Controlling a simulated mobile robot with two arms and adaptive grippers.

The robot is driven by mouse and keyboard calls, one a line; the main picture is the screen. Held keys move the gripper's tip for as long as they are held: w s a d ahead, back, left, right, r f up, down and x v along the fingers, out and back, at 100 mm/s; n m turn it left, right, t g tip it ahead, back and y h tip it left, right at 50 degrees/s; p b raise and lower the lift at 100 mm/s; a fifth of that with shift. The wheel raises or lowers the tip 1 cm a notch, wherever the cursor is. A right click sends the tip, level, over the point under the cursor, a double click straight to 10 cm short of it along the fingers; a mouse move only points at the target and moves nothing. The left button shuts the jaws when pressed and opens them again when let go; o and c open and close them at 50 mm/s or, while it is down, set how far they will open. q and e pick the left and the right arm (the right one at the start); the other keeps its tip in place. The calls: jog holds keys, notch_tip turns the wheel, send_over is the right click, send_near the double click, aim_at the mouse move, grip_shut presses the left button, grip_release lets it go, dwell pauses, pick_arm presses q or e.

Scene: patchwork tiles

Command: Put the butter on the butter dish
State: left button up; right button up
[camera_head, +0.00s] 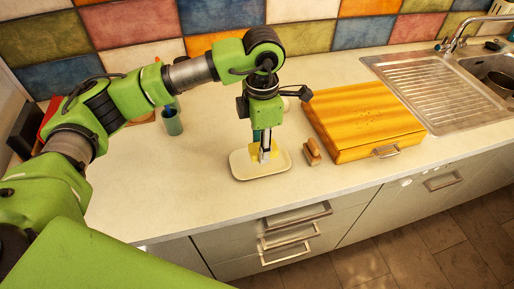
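The butter dish (243,172) is a shallow, pale cream dish on the worktop, in the middle of the head view. A yellow piece, which looks like the butter (253,152), shows in the dish area, partly hidden behind my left gripper (265,157). My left gripper points straight down over the dish, with its fingertips at the yellow piece. The fingers look close together, but I cannot tell whether they grip the butter or whether it rests on the dish. My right gripper is not in view.
A small brown block-like item (312,152) stands right of the dish, beside a large yellow-orange wooden box (362,118). A sink (470,75) is at the far right. A dark teal cup (172,122) stands back left. The worktop left of the dish is clear.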

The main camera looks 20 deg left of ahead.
pick_arm(q)
jog(key=shift+w+a+f, duration=0.3)
jog(key=shift+w+f, duration=0.2)
jog(key=shift+f, duration=0.15)
jog(key=f, duration=0.1)
jog(key=f+p, duration=0.2)
jog(key=shift+w+a+f, duration=0.3)
jog(key=shift+a+f, duration=0.05)
jog(key=shift+f, duration=0.2)
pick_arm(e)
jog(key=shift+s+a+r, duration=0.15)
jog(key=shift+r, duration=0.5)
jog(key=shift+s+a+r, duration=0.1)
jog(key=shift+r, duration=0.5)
pick_arm(q)
jog(key=shift+f, duration=0.1)
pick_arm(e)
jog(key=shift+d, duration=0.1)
pick_arm(q)
jog(key=shift+f, duration=0.15)
jog(key=o, duration=1.1)
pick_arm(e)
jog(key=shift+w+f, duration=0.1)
